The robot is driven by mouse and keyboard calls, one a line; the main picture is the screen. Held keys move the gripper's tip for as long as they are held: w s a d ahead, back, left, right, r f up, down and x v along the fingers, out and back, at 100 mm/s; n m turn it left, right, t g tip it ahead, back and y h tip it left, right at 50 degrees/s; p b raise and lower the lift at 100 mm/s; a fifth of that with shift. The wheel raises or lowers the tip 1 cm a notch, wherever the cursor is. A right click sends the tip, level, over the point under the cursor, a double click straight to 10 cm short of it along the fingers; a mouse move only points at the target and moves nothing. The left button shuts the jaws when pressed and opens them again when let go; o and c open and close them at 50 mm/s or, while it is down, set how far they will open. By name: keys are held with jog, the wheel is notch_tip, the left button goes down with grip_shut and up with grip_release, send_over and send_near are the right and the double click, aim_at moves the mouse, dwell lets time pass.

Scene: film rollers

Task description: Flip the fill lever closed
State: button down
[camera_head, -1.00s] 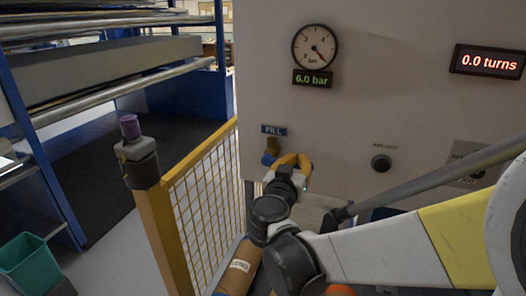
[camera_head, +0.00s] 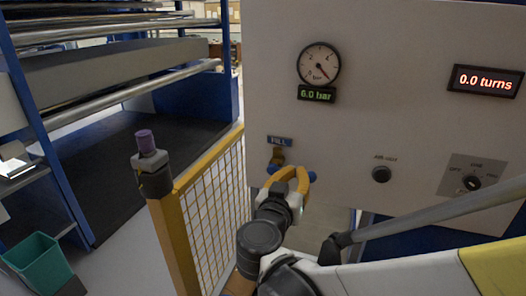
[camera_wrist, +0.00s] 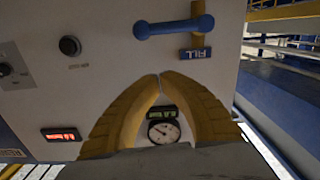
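The blue fill lever (camera_wrist: 175,27) sits on a brass valve (camera_head: 277,156) by the FILL label (camera_head: 279,141) on the grey panel. In the wrist view, where the label is upside down, the lever lies crosswise, running left from the valve to a rounded end. In the head view my gripper (camera_head: 291,172) covers its middle, and blue shows on both sides. My gripper's yellow fingers (camera_wrist: 158,76) curve together until their tips meet, with nothing between them. In the wrist view the tips appear below the lever and apart from it. Contact cannot be told from the head view.
The panel carries a gauge (camera_head: 319,64) with a 6.0 bar display, a black knob (camera_head: 381,174), a rotary switch (camera_head: 471,183) and a 0.0 turns display (camera_head: 486,81). A yellow mesh guard (camera_head: 210,200) stands left of my arm. A green bin (camera_head: 38,263) is at lower left.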

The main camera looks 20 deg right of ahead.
jog(key=shift+v, duration=1.2)
